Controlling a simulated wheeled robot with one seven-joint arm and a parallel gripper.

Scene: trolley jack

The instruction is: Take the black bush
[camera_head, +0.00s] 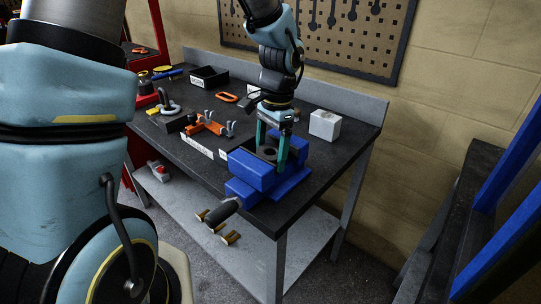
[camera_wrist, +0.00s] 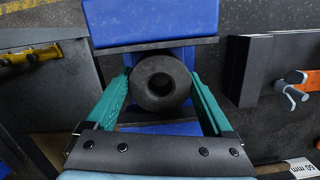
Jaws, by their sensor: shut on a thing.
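The black bush (camera_wrist: 160,101) is a thick round ring with a central hole, seen end-on in the wrist view. It sits between the two teal fingers of my gripper (camera_wrist: 162,84), which press on it from both sides. In the head view my gripper (camera_head: 272,146) points down over the blue vise (camera_head: 252,171), and the bush (camera_head: 269,153) shows dark between the fingers. Blue parts of the vise (camera_wrist: 155,22) lie around the bush in the wrist view. I cannot tell whether the bush still touches the vise.
The vise stands at the near corner of the dark workbench (camera_head: 318,163). A white box (camera_head: 324,124) is to its right and an orange tool holder (camera_head: 207,124) to its left. Brass-coloured pieces (camera_head: 230,238) lie on the lower shelf. A pegboard (camera_head: 320,30) hangs behind.

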